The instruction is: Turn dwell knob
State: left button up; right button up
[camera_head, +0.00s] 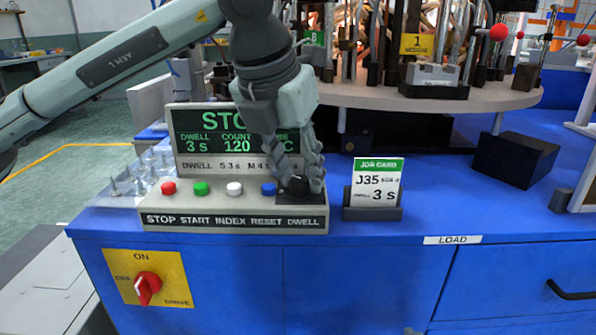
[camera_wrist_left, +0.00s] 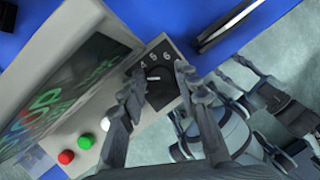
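The black dwell knob (camera_head: 298,186) stands at the right end of the control box, above the word DWELL. In the left wrist view the knob (camera_wrist_left: 159,79) sits on a black dial plate with the numbers 4, 5 and 6 readable. My left gripper (camera_head: 301,182) points down over it. Its fingers (camera_wrist_left: 159,73) are spread on either side of the knob, with a gap showing; contact is not clear. The display (camera_head: 205,130) reads DWELL 3 s and COUNT 120, partly hidden by my arm. The job card (camera_head: 376,183) reads J35 and DWELL 3 S.
Red (camera_head: 168,188), green (camera_head: 201,188), white (camera_head: 234,188) and blue (camera_head: 268,188) buttons line the box left of the knob. A round turntable (camera_head: 500,97) with fixtures stands behind. A red drive switch (camera_head: 147,287) is on the blue front panel. The blue top near LOAD is clear.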

pick_arm(q)
jog(key=v, duration=1.2)
